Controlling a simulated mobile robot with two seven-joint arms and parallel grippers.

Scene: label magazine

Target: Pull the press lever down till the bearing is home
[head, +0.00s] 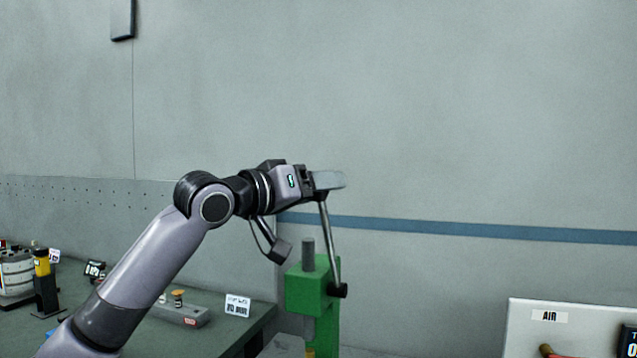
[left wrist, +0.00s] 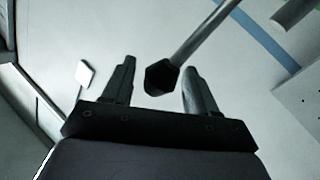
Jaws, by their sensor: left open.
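The green arbor press (head: 305,292) stands right of the bench in the head view. Its grey lever (head: 330,240) rises steeply from a black pivot at the press's right side, and the lever's upper end is hidden at my left gripper (head: 329,180). The grey ram (head: 308,255) stands up out of the press top. In the left wrist view, the black lever knob (left wrist: 160,78) lies between the two spread fingers of my left gripper (left wrist: 158,75), with a gap visible on each side. The bearing cannot be made out. My right gripper is not in view.
A dark bench (head: 258,318) at left carries a grey block (head: 180,314), a small white sign (head: 237,305) and a yellow-and-black part (head: 42,263). A white panel marked AIR (head: 580,330) stands at lower right.

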